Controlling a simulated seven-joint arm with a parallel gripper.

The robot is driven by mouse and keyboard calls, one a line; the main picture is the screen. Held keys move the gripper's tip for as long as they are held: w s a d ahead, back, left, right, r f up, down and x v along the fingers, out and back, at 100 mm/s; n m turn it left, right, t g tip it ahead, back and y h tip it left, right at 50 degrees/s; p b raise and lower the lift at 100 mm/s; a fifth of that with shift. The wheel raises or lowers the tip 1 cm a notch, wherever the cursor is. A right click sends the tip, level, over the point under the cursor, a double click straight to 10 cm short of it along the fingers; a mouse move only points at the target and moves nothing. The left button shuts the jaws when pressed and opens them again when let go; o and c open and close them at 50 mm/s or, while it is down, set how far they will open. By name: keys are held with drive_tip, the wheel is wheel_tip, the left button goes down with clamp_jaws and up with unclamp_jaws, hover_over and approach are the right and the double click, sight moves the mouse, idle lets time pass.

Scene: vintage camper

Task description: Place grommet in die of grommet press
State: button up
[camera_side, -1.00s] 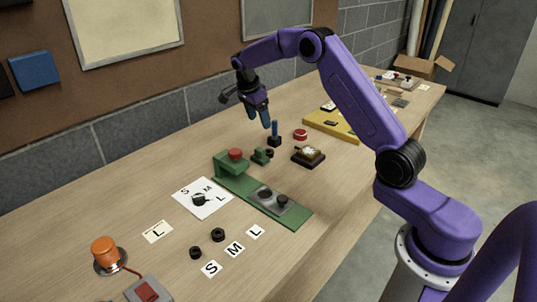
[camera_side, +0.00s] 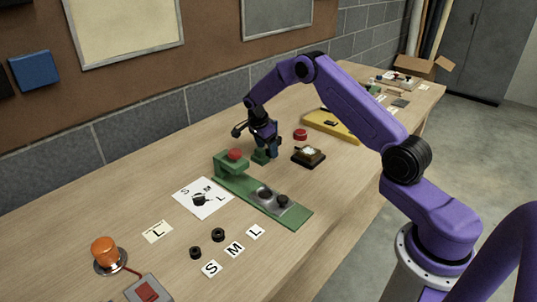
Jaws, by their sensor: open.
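The green grommet press (camera_side: 226,166) stands mid-table with a red knob (camera_side: 236,154) on top. Its long green base runs toward the front right and bears a grey die plate (camera_side: 273,200) with two dark round spots; I cannot tell if either holds a grommet. Two black rings, which look like grommets, lie on the table: one ring (camera_side: 195,252) and a second ring (camera_side: 218,235). My gripper (camera_side: 267,154) is open and points down behind the press, low over a small green stand (camera_side: 259,157). The gripper partly hides the stand and the blue post; whether anything is between the fingers is unclear.
A white sheet (camera_side: 188,205) marked S, M, L with a dark item lies left of the press. Letter cards (camera_side: 234,249) lie in front. A dark box (camera_side: 309,156), a red button (camera_side: 300,134) and a yellow tray (camera_side: 333,126) are to the right. An orange beacon (camera_side: 104,250) stands front left.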

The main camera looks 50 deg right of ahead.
drive_tip(key=shift+d+f, duration=0.15)
drive_tip(key=shift+f, duration=0.35)
drive_tip(key=c, duration=1.2)
drive_tip(key=shift+r, duration=0.15)
